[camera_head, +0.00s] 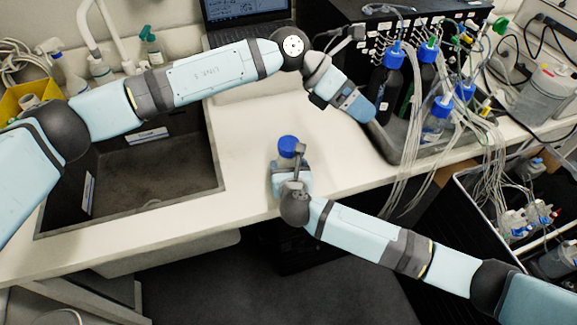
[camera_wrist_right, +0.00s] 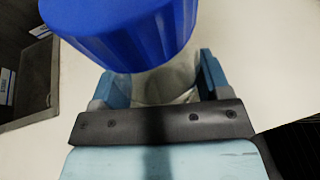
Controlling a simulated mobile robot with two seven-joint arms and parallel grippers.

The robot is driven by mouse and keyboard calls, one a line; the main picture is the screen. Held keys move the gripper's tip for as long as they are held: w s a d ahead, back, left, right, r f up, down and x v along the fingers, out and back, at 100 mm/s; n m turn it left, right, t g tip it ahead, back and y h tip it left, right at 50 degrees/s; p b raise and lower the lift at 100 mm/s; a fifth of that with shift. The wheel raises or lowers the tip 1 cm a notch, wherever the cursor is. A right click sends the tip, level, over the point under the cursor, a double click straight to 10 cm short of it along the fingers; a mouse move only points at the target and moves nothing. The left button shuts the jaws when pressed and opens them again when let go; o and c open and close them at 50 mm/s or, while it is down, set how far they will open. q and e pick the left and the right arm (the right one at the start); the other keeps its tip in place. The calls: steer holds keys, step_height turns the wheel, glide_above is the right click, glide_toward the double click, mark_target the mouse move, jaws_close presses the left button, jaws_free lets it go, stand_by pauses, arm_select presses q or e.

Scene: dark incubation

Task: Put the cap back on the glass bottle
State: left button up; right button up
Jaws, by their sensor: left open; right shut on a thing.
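The glass bottle (camera_head: 287,160) stands upright over the white counter, near its front edge. The blue cap (camera_head: 288,143) sits on top of it; I cannot tell whether it is screwed tight. In the right wrist view the cap (camera_wrist_right: 125,30) looms large above the clear glass bottle (camera_wrist_right: 168,85). My right gripper (camera_head: 289,173) is shut around the bottle's body, a finger on each side in its wrist view (camera_wrist_right: 158,88). My left gripper (camera_head: 361,108) is open, off to the right and behind the bottle, beside the dark bottles; the gap between its fingers is hard to see.
A tray (camera_head: 405,153) with several blue-capped bottles and many tubes stands at the right, close to my left gripper. A dark sink (camera_head: 150,178) opens at the left. A laptop (camera_head: 247,15) is at the back. The counter (camera_head: 240,120) between sink and tray is clear.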

arm_select(q)
steer(key=w+d+r+n+t+h, duration=0.3)
steer(key=w+r+n+t+h, duration=0.45)
steer(key=n, duration=0.85)
steer(key=w+a+n+t+y, duration=0.4)
steer(key=w+n+t+y, duration=0.3)
steer(key=n, duration=1.3)
steer(key=n+g+y, duration=1.1)
steer(key=n, duration=0.7)
glide_above(288, 143)
steer(key=f, duration=0.9)
steer(key=w+f, duration=0.1)
steer(key=f, duration=0.4)
steer(key=shift+d+f, duration=0.25)
steer(key=shift+f, duration=0.1)
steer(key=shift+s+a+n, duration=0.2)
steer(key=shift+s+n, duration=0.1)
steer(key=shift+s, duration=0.15)
